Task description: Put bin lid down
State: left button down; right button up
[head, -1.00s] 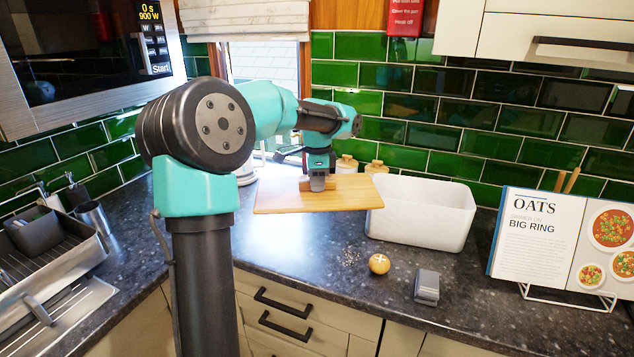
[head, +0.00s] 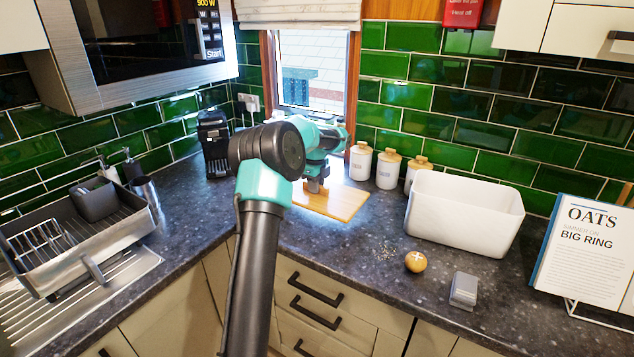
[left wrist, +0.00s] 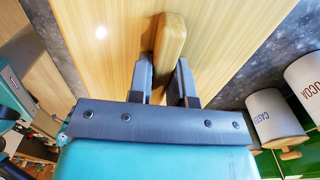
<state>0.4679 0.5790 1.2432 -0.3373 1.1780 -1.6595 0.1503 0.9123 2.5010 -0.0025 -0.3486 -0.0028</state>
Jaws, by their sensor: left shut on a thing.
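The bin lid (head: 345,203) is a flat, light wooden board with a raised wooden handle. In the head view it is level, low over or on the dark counter, below the window; I cannot tell if it touches the counter. My left gripper (head: 313,188) is above the lid and shut on its handle. In the left wrist view the handle (left wrist: 171,38) stands between the fingers (left wrist: 164,62), with the board (left wrist: 95,45) filling much of the picture. The white bin (head: 465,220) stands uncovered to the right. My right gripper is not in view.
White canisters with wooden tops (head: 388,170) stand just behind and right of the lid. A round bun-like object (head: 415,261) and a grey box (head: 464,290) lie before the bin. A cookbook (head: 588,255) is at right, a dish rack (head: 75,240) at left. Counter left of the lid is clear.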

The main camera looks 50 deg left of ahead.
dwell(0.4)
pick_arm(q)
jog(key=shift+f, duration=3.25)
jog(key=shift+f, duration=0.25)
jog(key=c, duration=1)
grip_release()
jog(key=shift+o, duration=0.2)
jog(key=c, duration=0.4)
jog(key=shift+r, duration=0.1)
jog(key=shift+r, duration=2.4)
